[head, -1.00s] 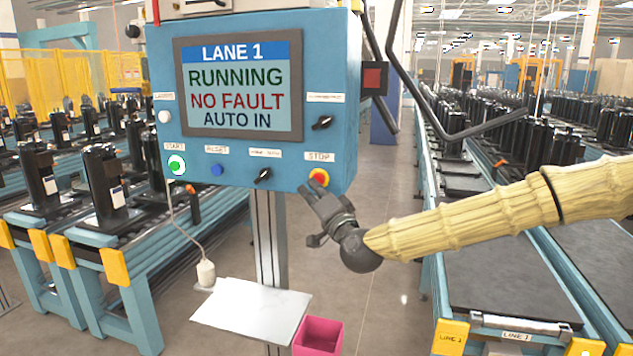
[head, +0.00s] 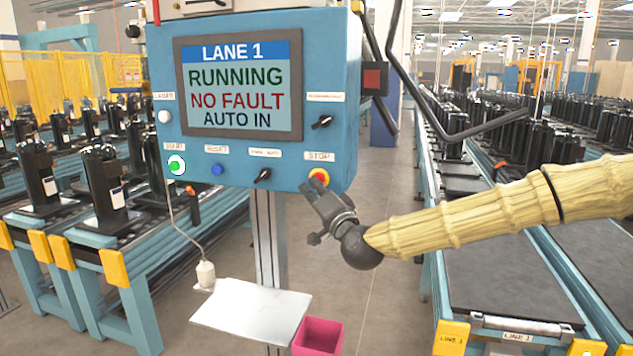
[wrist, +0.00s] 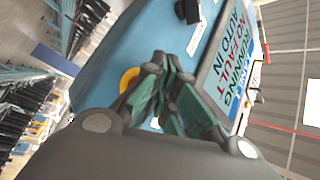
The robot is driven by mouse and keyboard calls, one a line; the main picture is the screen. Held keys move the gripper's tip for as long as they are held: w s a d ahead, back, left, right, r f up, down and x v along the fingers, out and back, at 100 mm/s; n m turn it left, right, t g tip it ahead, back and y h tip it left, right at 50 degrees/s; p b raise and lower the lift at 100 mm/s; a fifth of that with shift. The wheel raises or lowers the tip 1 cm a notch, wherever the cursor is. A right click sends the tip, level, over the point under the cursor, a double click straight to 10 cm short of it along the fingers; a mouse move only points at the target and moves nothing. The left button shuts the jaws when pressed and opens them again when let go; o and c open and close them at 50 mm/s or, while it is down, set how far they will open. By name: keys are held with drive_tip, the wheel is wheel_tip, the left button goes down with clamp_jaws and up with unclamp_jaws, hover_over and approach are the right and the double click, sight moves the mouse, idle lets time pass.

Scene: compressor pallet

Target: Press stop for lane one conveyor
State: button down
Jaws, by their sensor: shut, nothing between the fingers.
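The blue control panel (head: 240,165) has a screen (head: 240,88) reading LANE 1, RUNNING, NO FAULT, AUTO IN. The red stop button (head: 319,176) with a yellow ring sits at its lower right under a STOP label. My gripper (head: 308,188) is shut and empty, its tips just below and left of the stop button, close to the panel face. In the wrist view the shut fingers (wrist: 160,66) are beside the yellow ring (wrist: 128,79), which they partly cover. I cannot tell whether the tips touch the panel. The green start button (head: 176,165) is at the lower left.
A blue reset button (head: 217,169) and a black selector knob (head: 263,176) lie left of the stop button. A white shelf (head: 250,312) and a pink bin (head: 318,336) are below. Conveyors (head: 500,270) with black compressors flank the panel.

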drive_tip(key=shift+w+d, duration=0.15)
drive_tip(key=shift+w, duration=0.35)
idle(0.9)
drive_tip(key=shift+s+b, duration=0.15)
drive_tip(key=shift+b, duration=0.25)
drive_tip(key=shift+s+a, duration=0.25)
drive_tip(key=shift+s, duration=0.45)
drive_tip(key=s, duration=0.1)
drive_tip(key=s+a+b, duration=0.1)
drive_tip(key=s, duration=0.2)
drive_tip(key=shift+s+a, duration=0.3)
drive_tip(key=shift+s, duration=0.1)
idle(0.4)
